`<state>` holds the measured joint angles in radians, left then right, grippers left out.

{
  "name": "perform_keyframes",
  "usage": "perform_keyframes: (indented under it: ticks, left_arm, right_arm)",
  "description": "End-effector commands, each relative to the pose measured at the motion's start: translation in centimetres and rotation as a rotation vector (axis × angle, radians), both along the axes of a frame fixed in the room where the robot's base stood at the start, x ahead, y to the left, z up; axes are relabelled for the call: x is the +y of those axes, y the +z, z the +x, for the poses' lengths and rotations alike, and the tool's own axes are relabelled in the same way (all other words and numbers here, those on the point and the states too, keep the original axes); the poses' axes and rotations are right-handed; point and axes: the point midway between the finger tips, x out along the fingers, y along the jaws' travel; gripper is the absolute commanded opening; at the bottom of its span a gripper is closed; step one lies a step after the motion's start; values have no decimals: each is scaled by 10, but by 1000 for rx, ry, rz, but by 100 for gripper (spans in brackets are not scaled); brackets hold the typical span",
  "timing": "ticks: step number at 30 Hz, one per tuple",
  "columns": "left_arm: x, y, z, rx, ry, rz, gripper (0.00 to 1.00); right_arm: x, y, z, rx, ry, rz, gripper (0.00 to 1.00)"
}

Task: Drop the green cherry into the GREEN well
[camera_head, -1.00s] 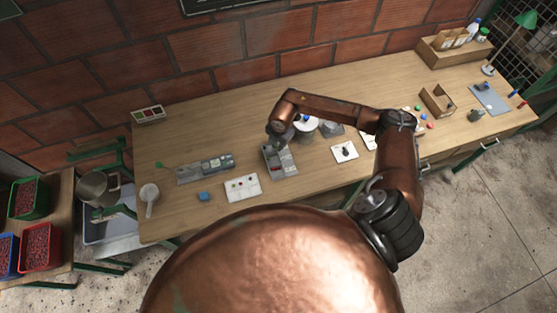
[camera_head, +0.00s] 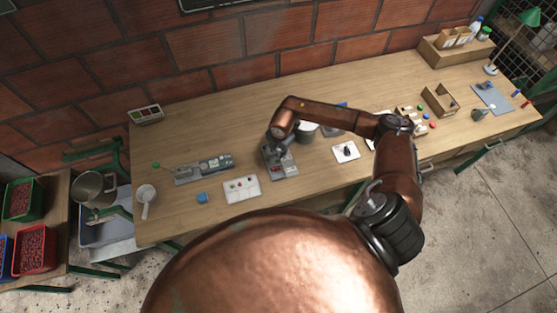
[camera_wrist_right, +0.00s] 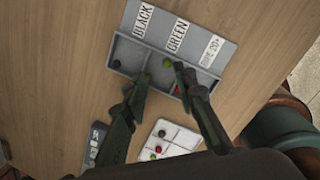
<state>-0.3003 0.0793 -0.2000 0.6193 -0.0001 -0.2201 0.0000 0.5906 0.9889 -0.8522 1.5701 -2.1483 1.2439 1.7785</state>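The grey sorting tray (camera_wrist_right: 203,83) has labels reading BLACK, GREEN and RIPE 20+ above its wells. It also shows in the head view (camera_head: 284,171). A dark cherry (camera_wrist_right: 116,64) lies in the BLACK well. A green cherry (camera_wrist_right: 167,63) shows in the GREEN well, between my right fingertips. A second small green spot (camera_wrist_right: 146,77) shows by the left-hand fingertip; I cannot tell how it rests. A red cherry (camera_wrist_right: 177,90) is beside the other fingertip. My right gripper (camera_wrist_right: 162,76) is over the tray, its fingers apart with nothing pinched. My left gripper is not in view.
A white sample card (camera_head: 241,189) with small cherries lies left of the tray, near a blue cup (camera_head: 202,197). A grey device (camera_head: 203,169) lies farther left. A white card with a dark object (camera_head: 346,152) lies to the right.

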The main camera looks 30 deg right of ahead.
Motion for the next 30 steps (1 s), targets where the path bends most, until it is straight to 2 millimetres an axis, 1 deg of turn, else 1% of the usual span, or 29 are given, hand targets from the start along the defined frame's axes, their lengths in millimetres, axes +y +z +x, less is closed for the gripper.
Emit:
perform_keyframes:
  ticks: [7, 9, 13, 17, 24, 27, 30]
  left_arm:
    - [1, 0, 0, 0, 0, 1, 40]
    - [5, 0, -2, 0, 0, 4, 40]
    - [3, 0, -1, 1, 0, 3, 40]
    - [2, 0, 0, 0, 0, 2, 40]
    - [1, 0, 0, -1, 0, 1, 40]
    - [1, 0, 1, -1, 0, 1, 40]
    - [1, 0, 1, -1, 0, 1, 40]
  right_arm:
    - [0, 0, 0, 0, 0, 0, 30]
    - [0, 1, 0, 0, 0, 0, 30]
    - [0, 10, -1, -2, 1, 0, 30]
    - [1, 32, -4, -4, 1, -1, 30]
    - [2, 81, -13, -4, 1, -1, 30]
    - [3, 98, -16, -3, 1, -1, 30]
    - [3, 109, -18, -1, 0, -1, 30]
